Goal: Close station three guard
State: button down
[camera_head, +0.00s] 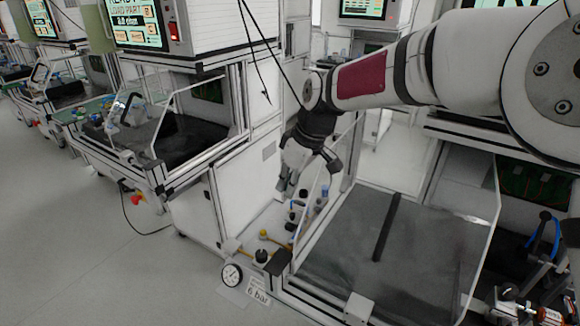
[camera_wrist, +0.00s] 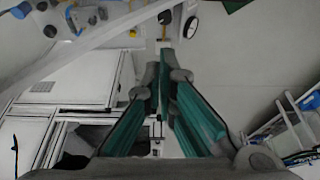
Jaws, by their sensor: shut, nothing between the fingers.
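The near station has a clear guard (camera_head: 497,205) with pale-edged side panels around a dark grey surface (camera_head: 350,235) with a black bar across it. No number shows on it, so I cannot tell if it is station three. My gripper (camera_head: 283,187) hangs at the left of this guard, fingers pointing down, beside its left clear panel. In the wrist view my gripper (camera_wrist: 163,62) has its green-padded fingers together, with nothing between them. Whether the fingers touch the guard is hidden.
A pressure gauge (camera_head: 232,273) and a "6 bar" label (camera_head: 258,291) sit low at the front. Yellow-handled valves (camera_head: 264,235) lie below my gripper. Another station (camera_head: 185,135) with a clear guard stands at left. The floor (camera_head: 70,240) at left is clear.

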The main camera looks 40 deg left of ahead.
aim_at(479, 258)
jog(key=shift+w+d+r+p, duration=0.1)
jog(key=shift+d+r+p, duration=0.1)
jog(key=shift+d, duration=0.65)
jog(key=shift+w+d+r+p, duration=0.1)
jog(key=shift+d+p, duration=0.05)
jog(key=shift+d, duration=0.7)
jog(key=shift+d, duration=0.1)
jog(key=w+d+p, duration=0.1)
jog(key=d, duration=1)
jog(key=w+d+p, duration=0.1)
jog(key=d+p, duration=0.1)
jog(key=d, duration=0.9)
jog(key=w+d+p, duration=0.1)
jog(key=d+p, duration=0.1)
jog(key=d, duration=1)
jog(key=shift+w, duration=0.35)
jog(key=shift+w+d+p, duration=0.15)
jog(key=shift+d+p, duration=0.2)
jog(key=shift+d, duration=0.4)
jog(key=shift+d, duration=0.1)
